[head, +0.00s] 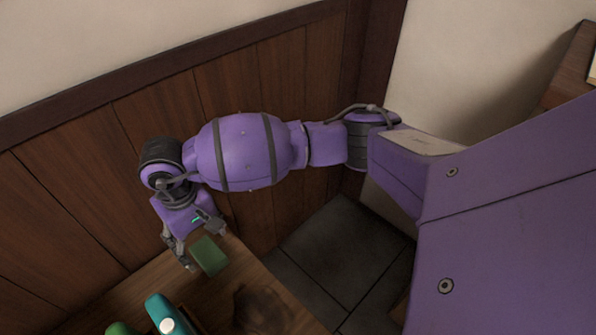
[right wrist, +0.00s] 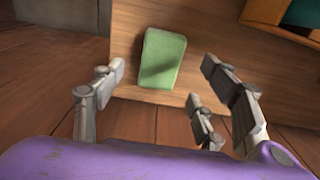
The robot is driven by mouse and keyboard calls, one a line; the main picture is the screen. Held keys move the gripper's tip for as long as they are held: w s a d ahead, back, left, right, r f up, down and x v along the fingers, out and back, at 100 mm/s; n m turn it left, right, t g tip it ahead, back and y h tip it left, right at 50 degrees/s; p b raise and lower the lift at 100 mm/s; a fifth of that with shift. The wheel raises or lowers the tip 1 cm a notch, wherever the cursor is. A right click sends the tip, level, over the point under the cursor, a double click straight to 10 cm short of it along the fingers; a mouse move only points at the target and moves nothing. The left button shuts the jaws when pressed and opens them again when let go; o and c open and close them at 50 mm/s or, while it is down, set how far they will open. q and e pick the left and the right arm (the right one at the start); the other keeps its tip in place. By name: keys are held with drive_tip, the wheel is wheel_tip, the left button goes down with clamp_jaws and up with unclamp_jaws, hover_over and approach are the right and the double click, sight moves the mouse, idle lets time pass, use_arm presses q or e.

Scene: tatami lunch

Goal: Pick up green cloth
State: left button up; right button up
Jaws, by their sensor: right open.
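The green cloth (head: 209,255) is a small folded block with rounded corners on the wooden table (head: 190,287), near the table edge by the wall. In the right wrist view the cloth (right wrist: 162,58) lies flat beyond the fingertips, with a shadow across it. My right gripper (head: 198,247) is open beside the cloth, its fingers spread. In the right wrist view the right gripper (right wrist: 160,72) has its fingers apart on either side of the cloth, with nothing between them held. My left gripper is not in view.
A teal object (head: 163,312) and a green object (head: 120,329) stand at the front of the table. A dark patch (head: 262,308) shows on the tabletop. Wood panelling (head: 85,185) runs close behind my right arm. A wooden box edge (right wrist: 280,18) shows in the wrist view.

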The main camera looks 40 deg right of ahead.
sight(206, 252)
drive_tip(key=shift+f, duration=0.9)
wheel_tip(206, 252, down, 4)
drive_tip(key=shift+a+r+b, duration=0.1)
drive_tip(key=shift+r+b, duration=0.05)
drive_tip(key=shift+b, duration=0.7)
drive_tip(key=shift+w+f, duration=0.1)
drive_tip(key=shift+f, duration=0.3)
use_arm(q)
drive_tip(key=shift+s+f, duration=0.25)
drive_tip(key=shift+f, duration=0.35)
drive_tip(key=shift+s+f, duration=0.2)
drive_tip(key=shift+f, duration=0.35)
use_arm(e)
drive_tip(key=shift+c, duration=0.2)
drive_tip(key=shift+w+r, duration=0.15)
drive_tip(key=c, duration=1.1)
